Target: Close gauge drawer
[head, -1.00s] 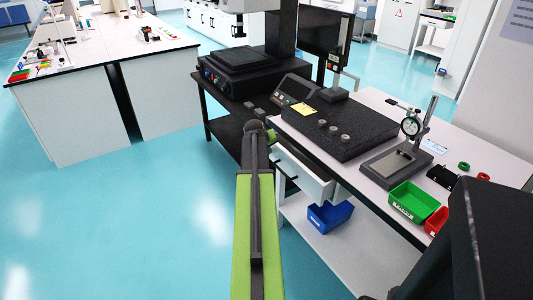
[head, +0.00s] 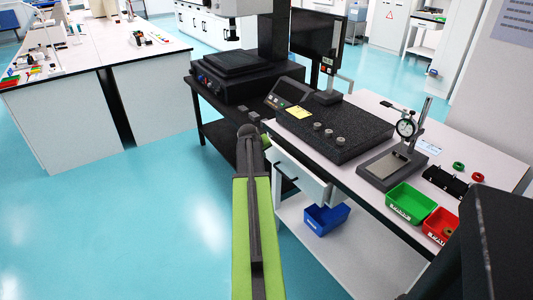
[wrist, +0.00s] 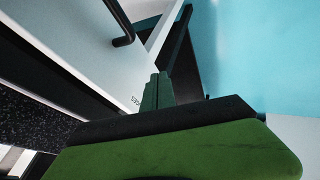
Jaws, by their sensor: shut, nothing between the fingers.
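The gauge drawer (head: 300,178) is white and sticks out from under the left edge of the right-hand bench, so it is open. In the wrist view, its white front (wrist: 75,40) fills the upper left, with a dark bar handle (wrist: 123,38) and part of a printed label. My gripper (wrist: 157,84) is shut and empty, its green fingertips close to the labelled end of the front. I cannot tell whether they touch it.
The bench (head: 490,188) holds a black granite plate (head: 340,130), a dial gauge stand (head: 405,145), a green bin (head: 405,203) and a red bin (head: 440,226). A blue bin (head: 326,218) sits on the shelf below the drawer. Open floor (head: 170,220) lies left.

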